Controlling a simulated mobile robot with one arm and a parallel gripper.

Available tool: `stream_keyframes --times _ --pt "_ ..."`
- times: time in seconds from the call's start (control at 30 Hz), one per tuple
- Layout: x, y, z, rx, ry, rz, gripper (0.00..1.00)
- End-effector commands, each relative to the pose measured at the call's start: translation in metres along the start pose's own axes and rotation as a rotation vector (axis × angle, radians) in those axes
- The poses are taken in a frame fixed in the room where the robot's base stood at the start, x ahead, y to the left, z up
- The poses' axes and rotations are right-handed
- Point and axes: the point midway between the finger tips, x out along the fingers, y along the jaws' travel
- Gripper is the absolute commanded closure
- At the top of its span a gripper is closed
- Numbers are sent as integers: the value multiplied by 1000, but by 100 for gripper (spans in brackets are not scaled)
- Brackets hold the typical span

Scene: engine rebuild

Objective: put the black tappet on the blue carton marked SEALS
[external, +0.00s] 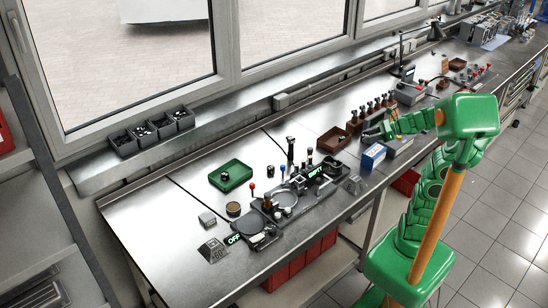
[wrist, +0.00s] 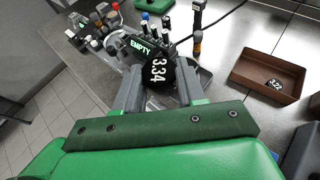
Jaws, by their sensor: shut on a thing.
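My gripper (wrist: 159,86) is shut on a black tappet (wrist: 160,70), a dark round piece with white digits that look like 3.34. The tappet sits between the two grey fingers in the wrist view. In the external view my gripper (external: 374,132) is over the bench, just behind and above the blue carton (external: 373,156). The carton stands near the bench's front edge, with a white label too small to read. The tappet is hard to make out in the external view.
A brown tray (wrist: 263,91) holds another dark marked disc. A grey fixture with several levers and a lit sign reading EMPTY (wrist: 141,46) stands nearby. A green tray (external: 246,167) and several small bins (external: 122,143) are farther left. The bench's left end has bare room.

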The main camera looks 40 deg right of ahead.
Motion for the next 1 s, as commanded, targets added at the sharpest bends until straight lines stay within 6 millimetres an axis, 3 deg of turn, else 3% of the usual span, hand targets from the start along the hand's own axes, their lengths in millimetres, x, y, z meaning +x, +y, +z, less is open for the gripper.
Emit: stream_keyframes --times 0.6,1.0 --pt "-77 12 -34 64 0 -149 92" --pt "-108 23 -47 90 0 -215 92"
